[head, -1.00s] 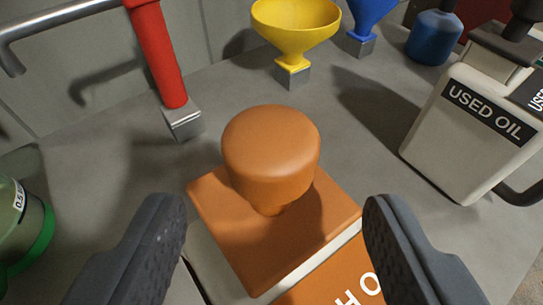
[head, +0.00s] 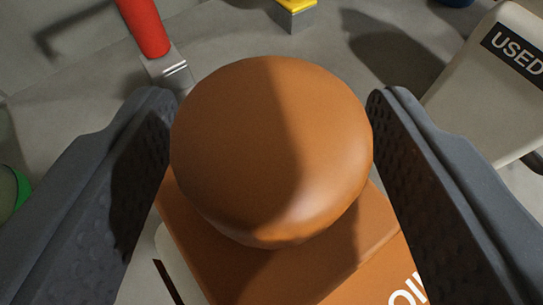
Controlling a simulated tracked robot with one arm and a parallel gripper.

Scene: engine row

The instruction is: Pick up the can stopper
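The can stopper (head: 270,145) is a rounded orange-brown knob in the middle of the head view. It sits upright on the orange top of a can (head: 350,240), which carries white lettering at the lower right. My gripper (head: 272,110) is open, with one dark grey finger on each side of the stopper. The left finger comes very close to the stopper's left edge, and the right finger to its right edge. I cannot tell whether either finger touches it. The stopper's neck is hidden beneath its cap.
A red handle on a metal block (head: 145,30) stands behind at the upper left. A yellow piece on a grey block (head: 295,12) is at the top. A white used oil can (head: 500,80) stands at the right. A green object (head: 12,195) shows at the left edge.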

